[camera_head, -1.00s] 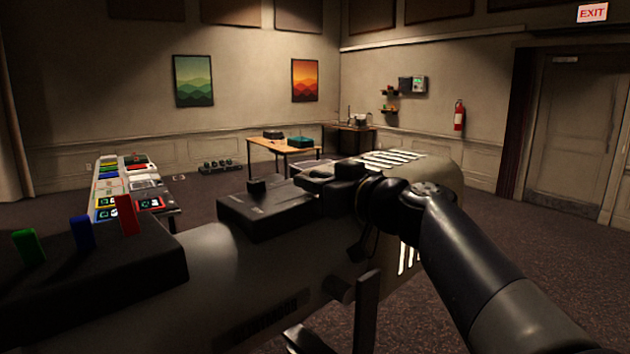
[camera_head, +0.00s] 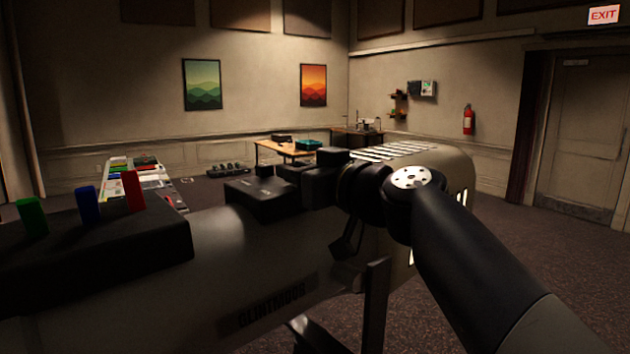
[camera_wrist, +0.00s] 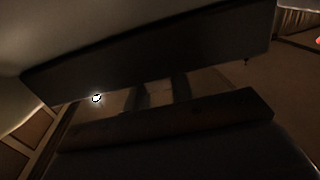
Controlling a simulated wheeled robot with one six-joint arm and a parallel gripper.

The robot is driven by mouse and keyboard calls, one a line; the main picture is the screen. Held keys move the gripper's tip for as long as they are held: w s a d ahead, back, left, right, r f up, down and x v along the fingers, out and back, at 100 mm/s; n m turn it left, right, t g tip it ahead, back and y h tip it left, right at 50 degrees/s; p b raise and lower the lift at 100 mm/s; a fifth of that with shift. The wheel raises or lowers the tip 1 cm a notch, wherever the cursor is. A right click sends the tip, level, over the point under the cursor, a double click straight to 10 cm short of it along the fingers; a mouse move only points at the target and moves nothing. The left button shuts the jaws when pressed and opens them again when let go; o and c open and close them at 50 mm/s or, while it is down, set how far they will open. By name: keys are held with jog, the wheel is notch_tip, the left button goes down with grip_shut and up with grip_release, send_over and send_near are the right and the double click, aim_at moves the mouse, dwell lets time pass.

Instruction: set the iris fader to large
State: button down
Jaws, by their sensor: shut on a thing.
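A large grey spotlight housing (camera_head: 225,255) fills the foreground of the head view. A black control box (camera_head: 262,197) sits on top of it, with a small black knob (camera_head: 264,171) standing at its far edge. My gripper (camera_head: 303,182) is at the right end of this box, its fingers mostly hidden behind its own dark body. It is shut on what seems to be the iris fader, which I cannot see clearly. In the dark wrist view my gripper's two fingers (camera_wrist: 159,93) show between a black slab and a brownish bar. Size markings are unreadable.
A nearer black box (camera_head: 90,250) at the left carries green (camera_head: 32,216), blue (camera_head: 88,204) and red (camera_head: 133,190) faders. A vented lamp housing (camera_head: 430,165) lies behind my wrist. Tables and a mixing desk (camera_head: 140,180) stand farther off; floor is free at the right.

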jog(key=shift+s+a, duration=0.2)
jog(key=c, duration=1.2)
grip_release()
jog(key=b+v, duration=0.3)
jog(key=v, duration=0.7)
jog(key=shift+s+d+b, duration=0.25)
jog(key=shift+d+b, duration=0.05)
